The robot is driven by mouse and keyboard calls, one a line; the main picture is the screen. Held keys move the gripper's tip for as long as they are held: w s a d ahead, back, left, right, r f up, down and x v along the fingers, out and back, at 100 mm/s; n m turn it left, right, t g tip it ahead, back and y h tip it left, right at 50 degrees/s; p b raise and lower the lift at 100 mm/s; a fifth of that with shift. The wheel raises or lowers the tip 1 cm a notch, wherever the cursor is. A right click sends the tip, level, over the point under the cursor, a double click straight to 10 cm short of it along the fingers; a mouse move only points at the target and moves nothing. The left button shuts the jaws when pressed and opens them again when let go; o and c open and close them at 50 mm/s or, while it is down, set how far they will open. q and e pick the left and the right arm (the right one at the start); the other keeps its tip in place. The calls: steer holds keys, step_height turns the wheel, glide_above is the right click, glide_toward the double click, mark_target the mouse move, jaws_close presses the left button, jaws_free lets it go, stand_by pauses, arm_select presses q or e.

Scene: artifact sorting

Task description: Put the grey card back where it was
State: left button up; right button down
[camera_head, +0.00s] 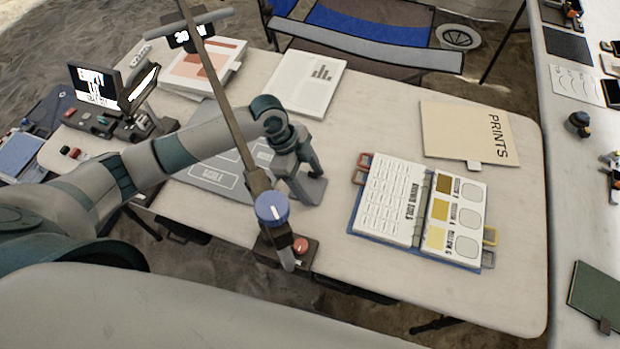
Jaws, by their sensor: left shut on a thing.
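My left gripper (301,187) reaches over the middle of the table, at the right edge of the grey mat (207,181), with its fingers low and pointing down. It is shut on a grey thing that looks like the grey card; it is hard to tell from the grey fingers, which largely hide it. The grey mat is printed with white outlined boxes, one lettered "SCALE", and my left forearm covers part of it. My right gripper is not in view.
A thin upright pole with a blue knob (272,208) stands close to my left gripper. An open binder with colour swatches (391,200) lies to the right, a "PRINTS" folder (466,128) beyond it. The table's front right is clear.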

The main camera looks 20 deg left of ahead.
arm_select(q)
steer(key=shift+f, duration=0.3)
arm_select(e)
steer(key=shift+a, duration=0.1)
arm_select(q)
steer(key=o, duration=1.1)
steer(key=shift+r, duration=0.15)
steer(key=shift+w+a+r, duration=0.1)
steer(key=shift+a+r, duration=0.15)
steer(key=shift+r, duration=0.25)
steer(key=b+v, duration=0.2)
steer(key=v, duration=0.9)
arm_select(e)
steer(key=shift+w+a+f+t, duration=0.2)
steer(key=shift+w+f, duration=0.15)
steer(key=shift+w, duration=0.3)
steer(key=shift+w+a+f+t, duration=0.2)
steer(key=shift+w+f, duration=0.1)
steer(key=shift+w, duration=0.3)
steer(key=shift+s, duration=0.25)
